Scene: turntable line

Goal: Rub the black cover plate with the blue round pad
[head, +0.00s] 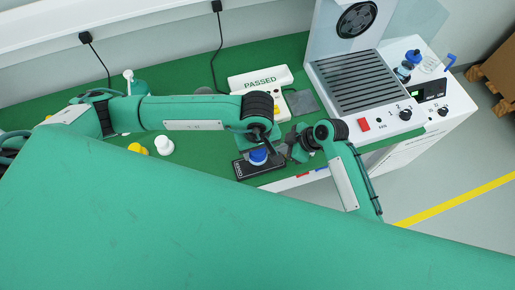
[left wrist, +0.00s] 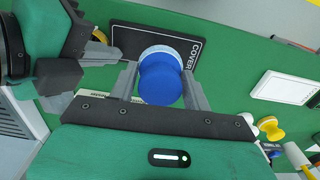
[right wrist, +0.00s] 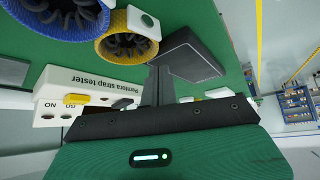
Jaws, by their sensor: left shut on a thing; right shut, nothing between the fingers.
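The black cover plate (head: 243,171), lettered COVER, lies flat on the green worktop near its front edge. It also shows in the left wrist view (left wrist: 126,38), partly behind the pad. The blue round pad (head: 258,157) has a pale underside and is over the plate; I cannot tell whether it touches. My left gripper (left wrist: 161,88) is shut on the pad (left wrist: 158,82), one finger on each side. My right gripper (head: 287,150) is shut and empty just right of the plate; its closed fingers show in the right wrist view (right wrist: 158,86).
A white machine with a slatted grille (head: 362,82) stands at the right. White (head: 164,145) and yellow (head: 138,148) knobbed pieces stand to the left. The right wrist view shows a strap tester (right wrist: 90,85).

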